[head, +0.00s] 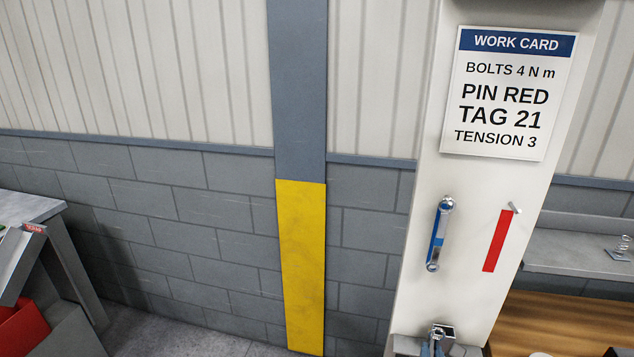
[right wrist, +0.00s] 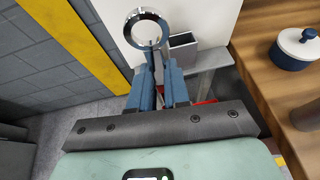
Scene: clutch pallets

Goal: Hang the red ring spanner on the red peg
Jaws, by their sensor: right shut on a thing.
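The red peg (head: 515,208) is a short silver pin at the top of a red strip (head: 497,241) on the white panel; nothing hangs on it. My right gripper (head: 437,345) is low at the bottom edge of the head view, below the peg and to its left. In the right wrist view this gripper (right wrist: 161,92) is shut on a ring spanner (right wrist: 130,22), whose chrome ring end stands out beyond the fingers. My left gripper is not in view.
A blue-banded spanner (head: 437,241) hangs on the white panel (head: 470,190) left of the strip. A work card (head: 507,93) is above. A grey open box (right wrist: 186,42) stands near the panel's foot. A lidded pot (right wrist: 295,48) sits on the wooden bench (right wrist: 262,75) at right.

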